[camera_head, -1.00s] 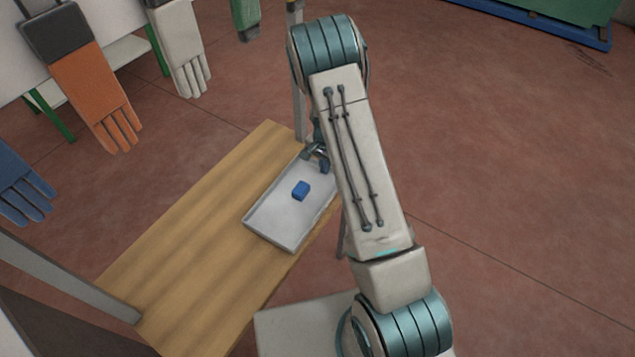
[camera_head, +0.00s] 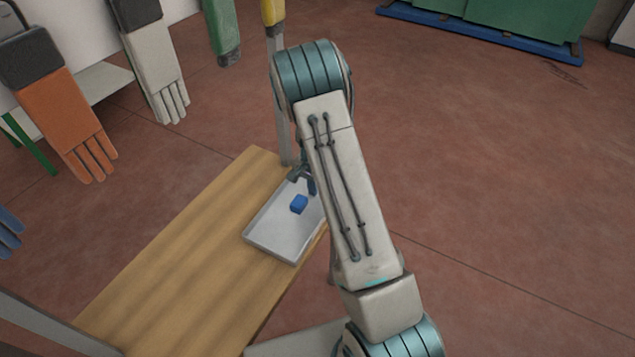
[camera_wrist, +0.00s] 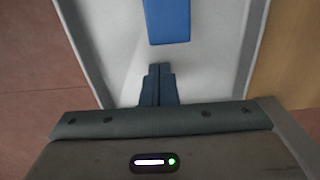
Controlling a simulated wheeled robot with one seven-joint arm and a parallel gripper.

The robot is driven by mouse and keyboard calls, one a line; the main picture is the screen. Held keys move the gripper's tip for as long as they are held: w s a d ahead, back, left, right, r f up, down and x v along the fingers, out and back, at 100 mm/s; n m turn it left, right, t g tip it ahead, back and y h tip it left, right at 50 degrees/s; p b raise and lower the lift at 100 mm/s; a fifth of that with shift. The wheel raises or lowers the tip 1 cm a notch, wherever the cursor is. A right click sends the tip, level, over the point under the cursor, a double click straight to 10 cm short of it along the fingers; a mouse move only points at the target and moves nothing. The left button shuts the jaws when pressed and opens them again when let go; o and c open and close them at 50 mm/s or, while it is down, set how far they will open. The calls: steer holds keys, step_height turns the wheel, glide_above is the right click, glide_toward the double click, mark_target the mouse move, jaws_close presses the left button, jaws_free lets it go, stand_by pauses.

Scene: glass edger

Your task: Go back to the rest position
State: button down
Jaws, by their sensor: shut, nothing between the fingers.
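My gripper (camera_wrist: 159,72) is shut and empty in the wrist view, its two fingertips together over the grey tray (camera_wrist: 215,70). A blue block (camera_wrist: 168,20) lies in the tray just beyond the fingertips, apart from them. In the head view my gripper (camera_head: 309,190) is partly hidden behind my arm, at the far side of the tray (camera_head: 272,240). The blue block (camera_head: 299,204) shows there in the tray, close beside the gripper.
The tray sits on a wooden table (camera_head: 180,250). Orange (camera_head: 75,125), white (camera_head: 155,60) and green (camera_head: 222,30) gloves hang at the upper left. A green object on a blue base (camera_head: 480,28) stands at the back right. The red floor to the right is clear.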

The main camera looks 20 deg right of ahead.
step_height(320, 180, up, 10)
steer(key=shift+d+b, duration=0.2)
steer(key=shift+b, duration=0.2)
steer(key=s+a+r+n+t, duration=0.1)
steer(key=s+a+r+n, duration=0.25)
steer(key=s+r, duration=0.9)
steer(key=s+r+n+t, duration=0.1)
steer(key=s+r+n, duration=0.1)
steer(key=s, duration=0.5)
steer(key=s+r+n+t, duration=0.1)
steer(key=s+r+n, duration=0.2)
steer(key=s, duration=0.5)
steer(key=shift+s+a+r+n, duration=0.15)
steer(key=shift+a+r+n, duration=0.2)
steer(key=shift+r, duration=0.15)
